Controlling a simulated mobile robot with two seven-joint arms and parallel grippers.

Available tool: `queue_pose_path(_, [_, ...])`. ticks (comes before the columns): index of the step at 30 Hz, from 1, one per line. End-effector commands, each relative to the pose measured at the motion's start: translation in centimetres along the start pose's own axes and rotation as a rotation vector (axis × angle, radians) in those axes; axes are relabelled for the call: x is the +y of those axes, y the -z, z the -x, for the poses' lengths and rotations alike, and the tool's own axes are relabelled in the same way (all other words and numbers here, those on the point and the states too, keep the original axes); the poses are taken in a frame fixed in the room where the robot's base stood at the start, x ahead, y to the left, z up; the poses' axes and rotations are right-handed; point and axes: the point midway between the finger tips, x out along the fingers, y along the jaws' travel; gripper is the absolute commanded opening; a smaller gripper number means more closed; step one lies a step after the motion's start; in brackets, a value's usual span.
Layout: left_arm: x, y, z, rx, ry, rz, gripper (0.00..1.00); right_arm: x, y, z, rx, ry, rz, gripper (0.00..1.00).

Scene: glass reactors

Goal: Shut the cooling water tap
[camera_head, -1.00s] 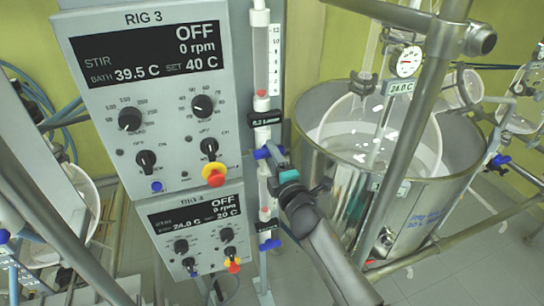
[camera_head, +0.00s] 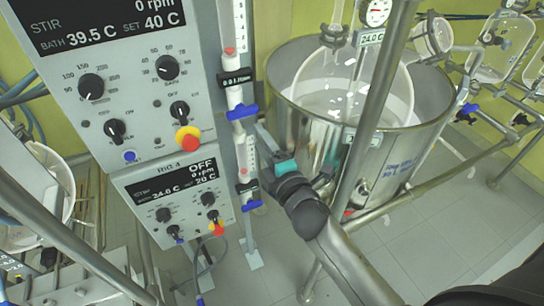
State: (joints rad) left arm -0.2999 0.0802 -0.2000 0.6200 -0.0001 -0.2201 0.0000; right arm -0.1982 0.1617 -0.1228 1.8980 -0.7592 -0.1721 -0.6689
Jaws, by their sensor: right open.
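Two taps with blue handles sit on the flow tube column right of the control panels. The upper blue tap (camera_head: 242,111) is below a black flow label, its handle lying crosswise. The lower blue tap (camera_head: 251,206) is beside the RIG 4 panel, its handle also crosswise. Which one the task means cannot be told from the labels. My right gripper (camera_head: 262,137) is open, its grey fingers pointing up and left, just below and right of the upper tap. It looks empty and apart from the handle. My left gripper is not in view.
The RIG 3 panel (camera_head: 125,85) and RIG 4 panel (camera_head: 175,200) stand left of the taps. A large steel vessel (camera_head: 390,170) with glassware is close on the right. A metal pole (camera_head: 374,110) crosses in front of it. Floor shows below.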

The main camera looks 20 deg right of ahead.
Motion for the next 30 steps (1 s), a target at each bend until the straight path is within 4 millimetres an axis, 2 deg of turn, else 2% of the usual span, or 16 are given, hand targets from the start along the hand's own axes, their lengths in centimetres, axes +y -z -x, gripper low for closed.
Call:
queue_pose_path(1, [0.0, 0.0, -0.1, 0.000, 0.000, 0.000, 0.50, -0.2, 0.0, 1.0, 0.000, 0.002, 0.000, 0.57])
queue_pose_path(6, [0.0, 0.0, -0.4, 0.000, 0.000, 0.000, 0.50, -0.1, 0.0, 3.3, -0.001, 0.002, -0.001, 0.57])
queue_pose_path(12, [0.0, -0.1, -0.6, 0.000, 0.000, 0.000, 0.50, -0.1, 0.0, 4.8, 0.000, 0.001, 0.000, 0.57])
queue_pose_path(30, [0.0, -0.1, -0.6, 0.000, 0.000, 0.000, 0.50, -0.1, 0.0, 5.1, 0.000, 0.002, -0.002, 0.57])
